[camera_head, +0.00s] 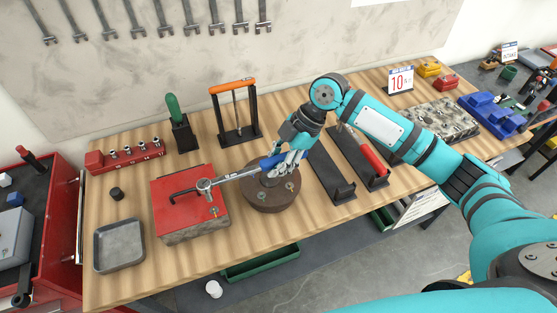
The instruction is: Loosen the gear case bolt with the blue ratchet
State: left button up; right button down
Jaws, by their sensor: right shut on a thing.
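My right gripper (297,157) is shut on the blue ratchet (235,175) by its blue handle. The silver shaft reaches left, and the ratchet's head (205,187) is over the top of the red gear case (168,218). A bolt (214,211) shows on the case below the head. I cannot tell whether the head sits on a bolt or just above one. A black bent bar (182,194) lies on the case beside the head. My left gripper is not in view.
A round brown block (268,199) stands under the ratchet handle. A grey tray (119,246), a red socket rail (125,156), a green-handled tool (175,110) and an orange-topped stand (237,130) are around the case. Black holders (330,176) stand to the right. Bare wood lies along the front edge.

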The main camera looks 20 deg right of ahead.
notch_tip(320, 180, down, 4)
jog(key=shift+r+b, duration=0.2)
jog(key=shift+b, duration=0.95)
pick_arm(q)
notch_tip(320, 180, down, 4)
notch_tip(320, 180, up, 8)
jog(key=p, duration=0.7)
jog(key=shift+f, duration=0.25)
pick_arm(e)
jog(key=s+a+m+t+h, duration=0.1)
jog(key=s+a+m+t, duration=0.1)
jog(key=s+a+m, duration=0.2)
jog(key=s+a+m+t+h, duration=0.2)
jog(key=s+m, duration=0.6)
jog(key=s, duration=0.4)
jog(key=shift+a+r+m+t, duration=0.15)
jog(key=shift+a+m+t, duration=0.15)
jog(key=shift+a+t, duration=0.6)
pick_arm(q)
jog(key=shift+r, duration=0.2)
pick_arm(e)
jog(key=shift+s, duration=0.2)
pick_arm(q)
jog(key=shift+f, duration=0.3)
pick_arm(e)
jog(key=shift+f, duration=1.1)
jog(key=shift+w, duration=0.1)
